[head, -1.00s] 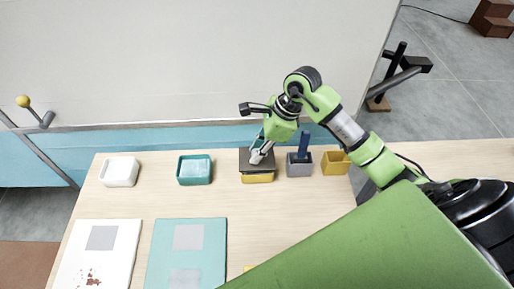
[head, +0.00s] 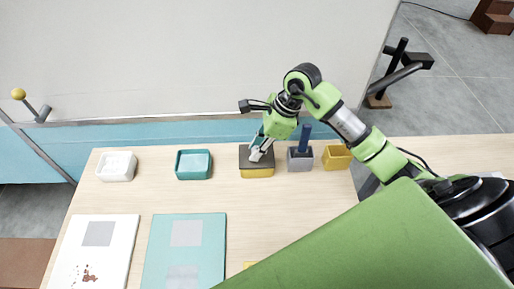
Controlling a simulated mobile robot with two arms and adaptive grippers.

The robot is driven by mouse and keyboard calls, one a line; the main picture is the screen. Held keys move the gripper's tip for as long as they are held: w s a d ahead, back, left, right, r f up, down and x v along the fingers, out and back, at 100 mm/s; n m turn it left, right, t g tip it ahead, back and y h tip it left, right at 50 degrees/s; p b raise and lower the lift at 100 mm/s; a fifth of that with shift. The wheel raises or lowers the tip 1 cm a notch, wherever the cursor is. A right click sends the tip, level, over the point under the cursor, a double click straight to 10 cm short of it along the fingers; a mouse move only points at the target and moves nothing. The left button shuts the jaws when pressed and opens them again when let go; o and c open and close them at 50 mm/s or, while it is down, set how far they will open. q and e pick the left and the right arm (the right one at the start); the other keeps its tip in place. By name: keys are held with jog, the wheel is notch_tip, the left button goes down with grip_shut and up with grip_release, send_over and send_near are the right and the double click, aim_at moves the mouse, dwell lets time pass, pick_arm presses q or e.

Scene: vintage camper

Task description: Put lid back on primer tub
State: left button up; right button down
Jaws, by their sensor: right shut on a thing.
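A yellow tub (head: 257,174) stands in the row of tubs on the table, with a flat dark lid (head: 245,162) over its top. The tub's yellow front shows below the lid; whether the lid is fully seated or slightly raised cannot be told from this angle. My right gripper (head: 257,156) reaches in from the right and is shut on the lid from above. Its fingers hide part of the lid. My left gripper is not in view.
A white tub (head: 117,177) and a teal tub (head: 194,176) stand left of it. A grey tub (head: 300,165) with a blue upright handle (head: 304,140) and a mustard tub (head: 337,162) are close on the right. White (head: 98,252) and teal (head: 185,252) panels lie in front.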

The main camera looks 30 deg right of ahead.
jog(key=shift+f+b, duration=0.2)
jog(key=shift+b, duration=0.75)
dwell(1.8)
dwell(0.3)
jog(key=c, duration=1.8)
grip_release()
jog(key=shift+o, duration=0.2)
jog(key=o, duration=0.5)
jog(key=shift+c, duration=0.2)
jog(key=shift+r, duration=0.1)
jog(key=shift+r+p, duration=1.9)
jog(key=shift+r, duration=1.55)
